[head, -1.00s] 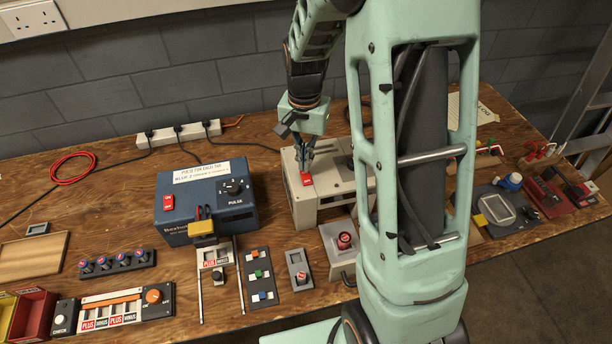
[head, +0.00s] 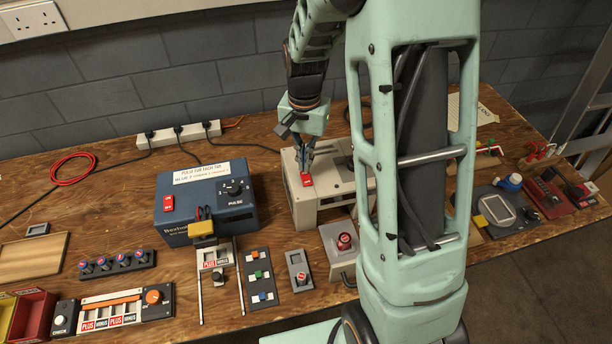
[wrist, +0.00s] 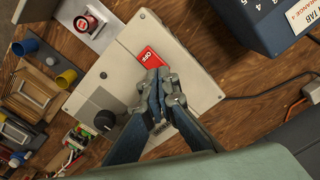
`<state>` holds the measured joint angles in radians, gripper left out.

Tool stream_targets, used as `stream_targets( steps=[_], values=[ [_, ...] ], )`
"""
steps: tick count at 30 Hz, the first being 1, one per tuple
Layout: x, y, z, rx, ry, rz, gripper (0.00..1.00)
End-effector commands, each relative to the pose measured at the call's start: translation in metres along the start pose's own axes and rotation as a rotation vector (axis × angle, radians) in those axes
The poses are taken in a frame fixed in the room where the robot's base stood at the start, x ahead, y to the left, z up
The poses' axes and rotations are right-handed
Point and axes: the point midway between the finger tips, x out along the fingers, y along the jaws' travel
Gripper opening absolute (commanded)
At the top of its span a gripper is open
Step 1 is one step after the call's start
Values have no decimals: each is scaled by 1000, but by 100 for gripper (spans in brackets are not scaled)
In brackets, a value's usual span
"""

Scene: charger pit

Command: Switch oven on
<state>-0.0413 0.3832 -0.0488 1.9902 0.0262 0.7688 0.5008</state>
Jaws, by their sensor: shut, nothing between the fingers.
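The oven is most likely the cream-grey box (head: 330,212), which stands on the bench and is partly hidden behind my arm. A red rocker switch (head: 307,179) sits on its top; in the wrist view the switch (wrist: 150,57) reads OFF. My gripper (head: 304,166) is shut and empty, pointing down at the switch. In the wrist view its fingertips (wrist: 157,80) are right beside the switch and overlap its lower edge. I cannot tell whether they touch it. A black knob (wrist: 104,121) is on the same box top.
A blue PULSE box (head: 205,205) with its own red switch stands to the left. A plinth with a red button (head: 344,241) stands in front of the cream box. Small switch panels (head: 262,277) line the front. A power strip (head: 178,134) lies at the back.

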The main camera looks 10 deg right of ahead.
Motion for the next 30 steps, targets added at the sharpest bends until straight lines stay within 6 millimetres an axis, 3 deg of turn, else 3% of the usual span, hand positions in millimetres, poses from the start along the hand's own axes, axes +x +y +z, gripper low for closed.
stream_targets(
  steps=[30],
  values=[
    [15, 0, 0, 0, 0, 0, 0]
  ],
)
